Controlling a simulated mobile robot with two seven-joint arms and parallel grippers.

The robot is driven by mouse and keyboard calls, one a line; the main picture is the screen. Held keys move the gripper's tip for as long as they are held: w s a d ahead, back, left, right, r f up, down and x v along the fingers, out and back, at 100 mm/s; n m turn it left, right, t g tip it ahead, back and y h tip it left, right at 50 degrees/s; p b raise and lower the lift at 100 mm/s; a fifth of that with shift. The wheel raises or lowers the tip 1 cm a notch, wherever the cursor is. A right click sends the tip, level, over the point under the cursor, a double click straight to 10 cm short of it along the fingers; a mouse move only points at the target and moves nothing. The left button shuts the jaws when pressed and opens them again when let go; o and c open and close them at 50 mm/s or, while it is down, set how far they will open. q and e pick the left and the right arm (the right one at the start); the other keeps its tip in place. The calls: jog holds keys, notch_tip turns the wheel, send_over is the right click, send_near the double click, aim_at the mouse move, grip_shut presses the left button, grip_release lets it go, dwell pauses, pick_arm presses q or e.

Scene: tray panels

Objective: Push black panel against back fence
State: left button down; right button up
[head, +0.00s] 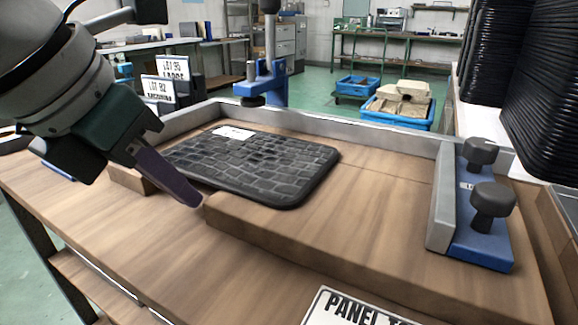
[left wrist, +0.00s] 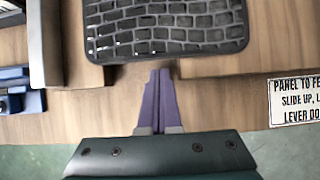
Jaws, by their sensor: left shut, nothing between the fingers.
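The black panel (head: 270,165) with a brick-like pattern lies flat on the raised wooden board (head: 330,230), with a small white label on its far left part. The grey back fence (head: 320,124) runs along the far side of the board. The panel lies skewed, and wood shows between its right part and the fence. My left gripper (head: 190,198) is shut and empty, just in front of the panel's near edge. In the left wrist view the panel (left wrist: 165,25) is straight ahead of the purple fingertips (left wrist: 160,75), with a small gap between. My right gripper is not in view.
A grey side stop on a blue base (head: 480,245) with two black knobs stands at the board's right. A blue clamp (head: 262,85) stands behind the fence. Stacked black panels (head: 545,80) rise at the right. A notch cuts the board's near edge by my gripper.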

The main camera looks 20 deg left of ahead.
aim_at(222, 163)
pick_arm(q)
jog(key=shift+w, duration=0.55)
jog(key=shift+w+d+f, duration=0.1)
jog(key=shift+w, duration=0.25)
jog(key=w+b, duration=0.1)
jog(key=w, duration=0.1)
jog(key=w+b, duration=0.1)
jog(key=shift+w+d, duration=0.2)
jog(key=shift+w, duration=0.35)
jog(key=shift+w, duration=0.15)
